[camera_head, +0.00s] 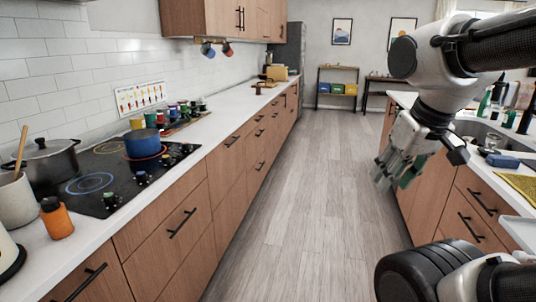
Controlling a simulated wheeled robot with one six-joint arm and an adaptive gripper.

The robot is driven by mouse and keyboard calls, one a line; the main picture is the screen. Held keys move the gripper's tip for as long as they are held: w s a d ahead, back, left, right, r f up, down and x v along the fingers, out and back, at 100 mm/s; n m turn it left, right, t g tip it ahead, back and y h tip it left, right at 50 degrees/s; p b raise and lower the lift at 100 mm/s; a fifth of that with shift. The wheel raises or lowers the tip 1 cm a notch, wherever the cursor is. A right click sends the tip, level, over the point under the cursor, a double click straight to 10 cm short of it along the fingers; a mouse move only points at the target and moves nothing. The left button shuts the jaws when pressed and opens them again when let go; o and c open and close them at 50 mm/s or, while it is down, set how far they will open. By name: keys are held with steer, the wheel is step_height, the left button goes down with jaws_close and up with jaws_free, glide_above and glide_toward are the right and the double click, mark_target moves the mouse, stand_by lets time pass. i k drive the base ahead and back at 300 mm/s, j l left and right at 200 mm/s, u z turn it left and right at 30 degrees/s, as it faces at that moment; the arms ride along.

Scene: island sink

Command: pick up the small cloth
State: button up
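A yellow, textured flat piece (520,184), which looks like the small cloth, lies on the island counter at the right edge of the view. Part of it is cut off by the frame. My gripper (394,180) hangs over the aisle side of the island, to the left of the cloth and apart from it. Its fingers point down, look spread, and show nothing held between them.
A sink (482,133) is set in the island, with a blue block-like item (503,161) on its near side. Bottles stand behind. Across the clear aisle (300,190), the left counter holds a cooktop, a blue pot (142,145) and an orange bottle (56,220).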

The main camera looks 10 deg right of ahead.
mark_target(497, 160)
steer(key=i+z, duration=0.3)
steer(key=i, duration=0.25)
steer(key=i+z, duration=0.35)
steer(key=i, duration=0.25)
steer(key=i+j+z, duration=0.3)
steer(key=i, duration=0.2)
steer(key=i+z, duration=0.85)
steer(key=i+j+z, duration=0.45)
steer(key=i+z, duration=0.15)
steer(key=z, duration=0.95)
